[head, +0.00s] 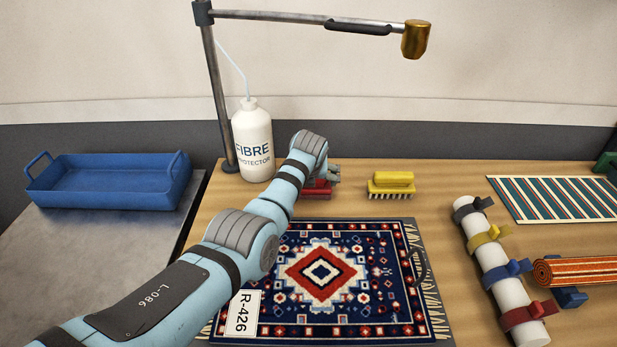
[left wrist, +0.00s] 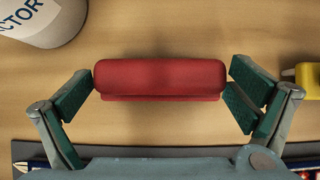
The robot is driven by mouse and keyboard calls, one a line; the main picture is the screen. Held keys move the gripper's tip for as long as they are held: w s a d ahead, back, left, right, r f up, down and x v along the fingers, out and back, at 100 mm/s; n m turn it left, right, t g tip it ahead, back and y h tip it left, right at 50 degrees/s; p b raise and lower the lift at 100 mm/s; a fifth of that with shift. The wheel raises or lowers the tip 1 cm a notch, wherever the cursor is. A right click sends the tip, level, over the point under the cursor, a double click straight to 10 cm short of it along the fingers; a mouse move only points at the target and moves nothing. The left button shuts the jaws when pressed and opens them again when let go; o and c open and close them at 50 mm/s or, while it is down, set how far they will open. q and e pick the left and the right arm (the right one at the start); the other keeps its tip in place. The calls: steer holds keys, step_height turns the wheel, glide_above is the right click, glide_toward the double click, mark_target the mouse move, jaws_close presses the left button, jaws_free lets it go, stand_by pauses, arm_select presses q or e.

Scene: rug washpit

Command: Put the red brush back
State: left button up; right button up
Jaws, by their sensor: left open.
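The red brush (head: 317,189) stands on the wooden table behind the patterned rug, partly hidden by my left arm. In the left wrist view its red handle (left wrist: 160,75) lies crosswise. My left gripper (head: 331,174) is open at the brush. In the left wrist view its two fingers stand at either end of the handle, with a small gap or light contact; I cannot tell which. The brush's bristles are hidden. My right gripper is in neither view.
A yellow brush (head: 391,185) stands to the right. A white bottle (head: 252,140) and a lamp-like post (head: 217,85) are to the left. The patterned rug (head: 345,275) lies in front. A blue tray (head: 110,185), a strapped white roll (head: 492,255) and a striped rug (head: 555,199) lie farther out.

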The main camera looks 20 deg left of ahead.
arm_select(q)
steer(key=shift+s+d+r+p, duration=0.1)
steer(key=shift+r+p, duration=0.3)
steer(key=shift+r, duration=0.05)
steer(key=p+v, duration=0.4)
steer(key=v, duration=0.7)
steer(key=shift+r, duration=0.15)
steer(key=shift+s, duration=0.1)
